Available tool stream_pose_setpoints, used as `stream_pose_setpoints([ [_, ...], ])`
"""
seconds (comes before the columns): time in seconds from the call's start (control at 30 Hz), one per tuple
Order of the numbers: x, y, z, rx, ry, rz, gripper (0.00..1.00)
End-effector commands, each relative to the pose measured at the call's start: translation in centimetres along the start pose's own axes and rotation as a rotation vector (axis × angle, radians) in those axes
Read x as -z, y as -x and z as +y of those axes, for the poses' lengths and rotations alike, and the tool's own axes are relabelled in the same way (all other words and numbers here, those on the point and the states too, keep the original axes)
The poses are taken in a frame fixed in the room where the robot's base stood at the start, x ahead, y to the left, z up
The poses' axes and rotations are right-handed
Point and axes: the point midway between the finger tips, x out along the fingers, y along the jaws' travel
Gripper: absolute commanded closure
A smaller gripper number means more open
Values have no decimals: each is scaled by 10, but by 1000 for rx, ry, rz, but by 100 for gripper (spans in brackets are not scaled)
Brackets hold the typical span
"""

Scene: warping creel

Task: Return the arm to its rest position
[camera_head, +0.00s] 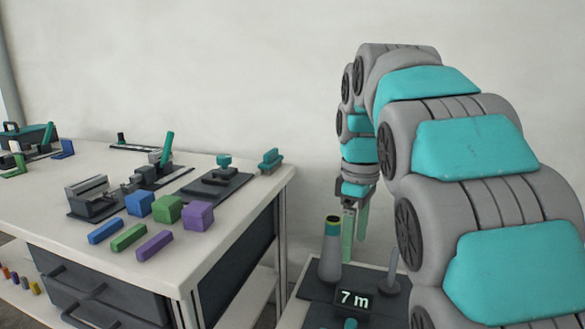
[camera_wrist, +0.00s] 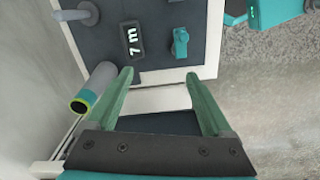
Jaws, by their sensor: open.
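My arm rises on the right of the head view and bends over, with my gripper (camera_head: 355,240) hanging down at its end. In the wrist view my gripper (camera_wrist: 159,75) has its two green fingers spread apart with nothing between them. A grey cone (camera_head: 330,262) with a teal and yellow top stands close to the left of the fingers in the head view. The cone also shows left of the fingers in the wrist view (camera_wrist: 98,84). The fingers appear apart from it.
A dark board holds a "7 m" display (camera_head: 354,300), a grey peg (camera_head: 391,268) and a teal knob (camera_wrist: 180,43). On the left, a white-topped bench (camera_head: 110,160) carries fixtures and several coloured blocks (camera_head: 168,209). A plain wall stands behind.

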Motion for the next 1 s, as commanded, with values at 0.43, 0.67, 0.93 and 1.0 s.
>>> stream_pose_setpoints([
  [0.43, -73, -56, -78, 43, -434, -32, 15],
  [0.67, -115, -102, -135, 60, -673, -63, 15],
  [0.93, -160, -160, -205, 70, -913, -102, 15],
  [1.0, -170, -173, -220, 72, -957, -113, 15],
])
